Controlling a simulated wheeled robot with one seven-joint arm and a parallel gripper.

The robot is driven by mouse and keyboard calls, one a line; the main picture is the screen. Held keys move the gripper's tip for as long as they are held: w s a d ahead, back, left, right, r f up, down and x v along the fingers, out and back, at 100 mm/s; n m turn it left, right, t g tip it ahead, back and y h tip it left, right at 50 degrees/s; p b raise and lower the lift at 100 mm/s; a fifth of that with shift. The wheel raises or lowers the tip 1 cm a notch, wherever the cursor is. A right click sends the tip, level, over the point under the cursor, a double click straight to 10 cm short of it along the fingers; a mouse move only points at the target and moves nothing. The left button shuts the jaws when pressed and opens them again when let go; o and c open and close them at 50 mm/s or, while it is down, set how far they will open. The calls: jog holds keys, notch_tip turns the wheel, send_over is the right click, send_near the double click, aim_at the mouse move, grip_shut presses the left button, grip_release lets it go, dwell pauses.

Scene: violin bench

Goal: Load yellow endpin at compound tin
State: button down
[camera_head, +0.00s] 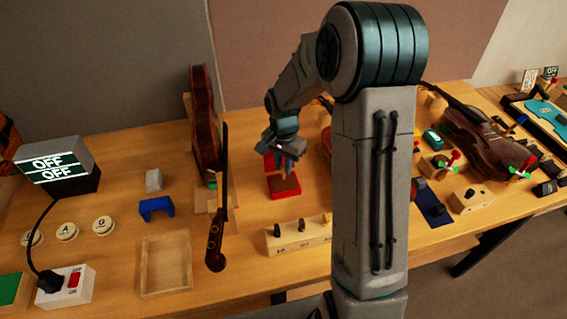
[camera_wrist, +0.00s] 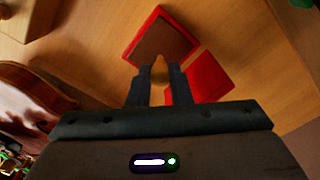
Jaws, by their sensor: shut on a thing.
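The compound tin (camera_head: 284,194) is red, with its open dark interior facing up, on the bench near the middle of the head view. It also shows in the wrist view (camera_wrist: 133,44), with a brown inside. A red panel, likely its lid (camera_wrist: 211,77), is beside it. My gripper (camera_head: 288,171) is over the tin, pointing down. In the wrist view its two fingers (camera_wrist: 158,82) are shut on a small yellowish piece, the endpin (camera_wrist: 159,66), whose tip shows between them against the tin. I cannot tell whether the endpin touches the tin.
A pale block with dark pegs (camera_head: 297,238) stands in front of the tin. An empty wooden tray (camera_head: 166,265) is at front left. My arm hides part of the bench to the right.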

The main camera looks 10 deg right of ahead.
jog(key=shift+f+b, duration=0.6)
jog(key=shift+b, duration=0.05)
dwell(1.8)
jog(key=shift+r+p, duration=2.2)
jog(key=shift+r, duration=1.35)
jog(key=shift+s, duration=0.1)
